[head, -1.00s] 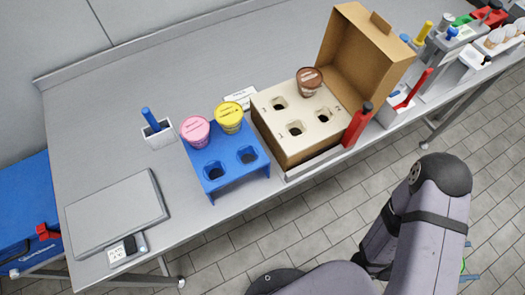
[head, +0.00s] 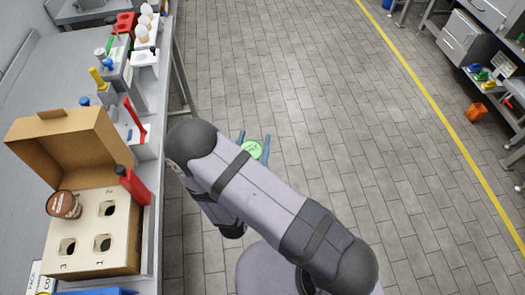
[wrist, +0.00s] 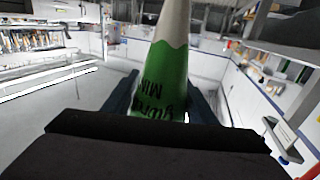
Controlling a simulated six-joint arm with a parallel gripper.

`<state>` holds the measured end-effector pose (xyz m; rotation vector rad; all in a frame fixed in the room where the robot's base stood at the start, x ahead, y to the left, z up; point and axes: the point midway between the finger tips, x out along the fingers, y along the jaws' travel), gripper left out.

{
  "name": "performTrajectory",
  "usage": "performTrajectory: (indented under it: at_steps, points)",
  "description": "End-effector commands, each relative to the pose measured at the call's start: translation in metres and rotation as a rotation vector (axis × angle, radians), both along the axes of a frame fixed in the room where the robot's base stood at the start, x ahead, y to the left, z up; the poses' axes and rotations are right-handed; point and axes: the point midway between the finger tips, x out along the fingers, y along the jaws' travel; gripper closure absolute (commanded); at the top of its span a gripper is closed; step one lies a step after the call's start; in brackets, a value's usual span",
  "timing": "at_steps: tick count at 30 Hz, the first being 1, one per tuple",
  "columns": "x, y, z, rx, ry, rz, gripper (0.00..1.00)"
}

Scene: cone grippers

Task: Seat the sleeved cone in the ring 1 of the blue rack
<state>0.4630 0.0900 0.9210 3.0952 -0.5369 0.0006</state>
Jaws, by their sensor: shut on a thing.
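The sleeved cone shows in the wrist view (wrist: 160,75) with a green sleeve, dark lettering and a pale part above it. My gripper (wrist: 155,105) is shut on it, with a dark finger on each side. In the head view, the cone's round green top (head: 251,150) shows between the blue fingers of my gripper (head: 254,146), over the floor to the right of the bench and partly behind my arm. Only a sliver of the blue rack (head: 95,291) shows at the bottom left edge; its rings are out of view.
An open cardboard box (head: 75,227) on the bench has a white top with holes; a brown-topped cup (head: 64,205) sits in one. A red bottle (head: 133,186) stands beside it. Tools and holders line the bench behind. The floor to the right is open.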

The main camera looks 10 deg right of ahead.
Motion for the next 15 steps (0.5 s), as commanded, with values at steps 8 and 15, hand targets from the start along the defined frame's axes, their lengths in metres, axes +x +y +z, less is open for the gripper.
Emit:
performTrajectory:
  at_steps: [8,15]
  points:
    - [0.025,0.100,0.079,0.006,-0.006,0.217,0.72]
    - [0.026,0.176,0.155,0.006,-0.009,0.413,0.72]
